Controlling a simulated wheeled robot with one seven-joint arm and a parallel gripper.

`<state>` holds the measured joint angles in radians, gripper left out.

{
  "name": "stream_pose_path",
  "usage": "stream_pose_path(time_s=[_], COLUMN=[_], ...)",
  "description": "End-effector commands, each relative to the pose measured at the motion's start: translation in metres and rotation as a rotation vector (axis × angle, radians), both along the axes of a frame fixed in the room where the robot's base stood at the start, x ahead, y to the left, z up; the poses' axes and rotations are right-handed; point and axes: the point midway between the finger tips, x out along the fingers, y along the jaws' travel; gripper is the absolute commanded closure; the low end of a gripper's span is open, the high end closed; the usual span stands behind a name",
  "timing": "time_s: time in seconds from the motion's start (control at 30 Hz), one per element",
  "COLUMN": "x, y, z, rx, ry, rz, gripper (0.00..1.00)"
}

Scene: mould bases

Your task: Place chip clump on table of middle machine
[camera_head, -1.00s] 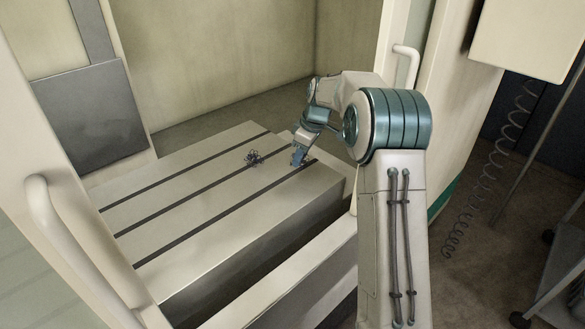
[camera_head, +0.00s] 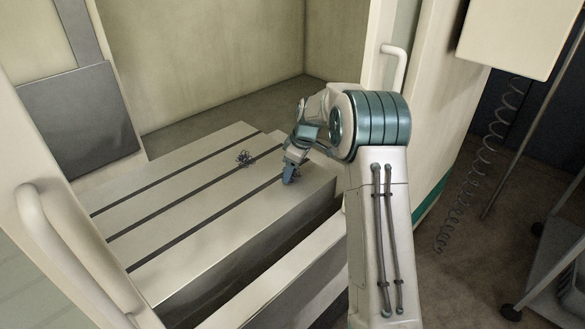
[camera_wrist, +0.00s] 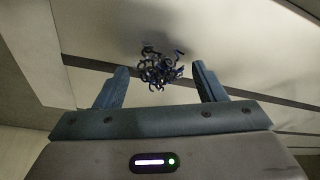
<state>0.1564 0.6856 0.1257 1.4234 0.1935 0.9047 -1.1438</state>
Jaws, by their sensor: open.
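The chip clump (camera_head: 243,158) is a small dark tangle of curled shavings. It lies on the slotted metal machine table (camera_head: 195,200), by the middle slot toward the back. My gripper (camera_head: 289,178) is to the right of the clump and apart from it, low over the table's right part near the front slot. In the wrist view the chip clump (camera_wrist: 160,68) shows beyond the fingertips, centred between them. The two fingers of my gripper (camera_wrist: 162,82) are spread apart with nothing held. Whether the fingers touch the table cannot be told.
A white door with a handle (camera_head: 75,245) stands at the left, and another handle (camera_head: 392,68) is at the right of the opening. A pale box (camera_head: 520,35) with a coiled cable hangs at the right. A cart (camera_head: 560,260) stands at lower right.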

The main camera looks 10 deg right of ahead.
Motion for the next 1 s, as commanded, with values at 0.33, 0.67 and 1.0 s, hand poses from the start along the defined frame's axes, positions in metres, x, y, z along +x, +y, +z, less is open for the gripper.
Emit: stream_pose_path(time_s=[0.33,0.67,1.0], x=[-0.006,-0.015,-0.039], y=[-0.01,-0.023,-0.02], z=[0.041,0.102,0.129], rx=[-0.001,0.001,-0.015], ry=[-0.004,-0.003,0.007], rz=[-0.001,-0.001,-0.053], gripper=[0.36,0.36,0.36])
